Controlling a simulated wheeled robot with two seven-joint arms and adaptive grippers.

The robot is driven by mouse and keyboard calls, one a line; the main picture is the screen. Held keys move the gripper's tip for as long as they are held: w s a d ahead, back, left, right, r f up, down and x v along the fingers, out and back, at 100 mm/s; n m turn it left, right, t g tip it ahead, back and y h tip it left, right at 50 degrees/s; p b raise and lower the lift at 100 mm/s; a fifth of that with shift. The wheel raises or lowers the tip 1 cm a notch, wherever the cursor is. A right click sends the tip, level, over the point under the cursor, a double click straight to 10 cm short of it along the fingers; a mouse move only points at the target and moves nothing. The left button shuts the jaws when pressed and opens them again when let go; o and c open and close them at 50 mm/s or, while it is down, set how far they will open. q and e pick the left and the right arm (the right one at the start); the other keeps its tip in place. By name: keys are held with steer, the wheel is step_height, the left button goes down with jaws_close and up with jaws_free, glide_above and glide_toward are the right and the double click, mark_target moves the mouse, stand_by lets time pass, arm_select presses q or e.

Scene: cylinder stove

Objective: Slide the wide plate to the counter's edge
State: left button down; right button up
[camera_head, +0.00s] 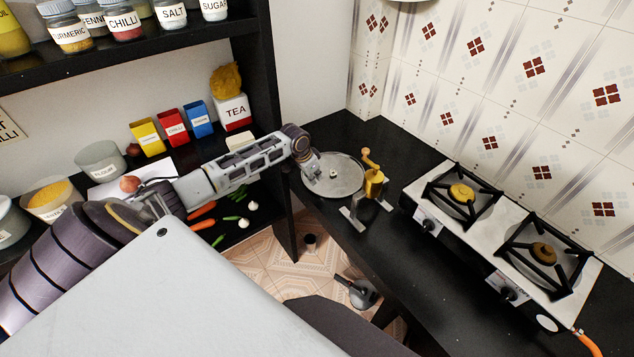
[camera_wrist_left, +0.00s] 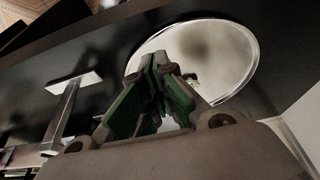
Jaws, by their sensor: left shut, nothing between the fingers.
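The wide plate (camera_head: 346,185) is a round, shiny metal disc lying flat on the black counter (camera_head: 318,210), left of a yellow grinder-like device. My left gripper (camera_head: 313,178) reaches down from the left over the plate's left part. In the left wrist view the shut fingers (camera_wrist_left: 158,72) overlap the near side of the plate (camera_wrist_left: 222,50), with nothing held between them. I cannot tell whether the fingertips touch the plate. My right gripper is not in view.
The yellow device (camera_head: 374,184) stands on metal feet close to the plate's right side. A two-burner stove (camera_head: 480,215) is further right. Black shelves with jars and boxes, including a TEA box (camera_head: 233,112), stand at left. Tiled floor (camera_head: 290,270) lies below the counter.

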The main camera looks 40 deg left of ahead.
arm_select(q)
steer(key=shift+v, duration=2.8)
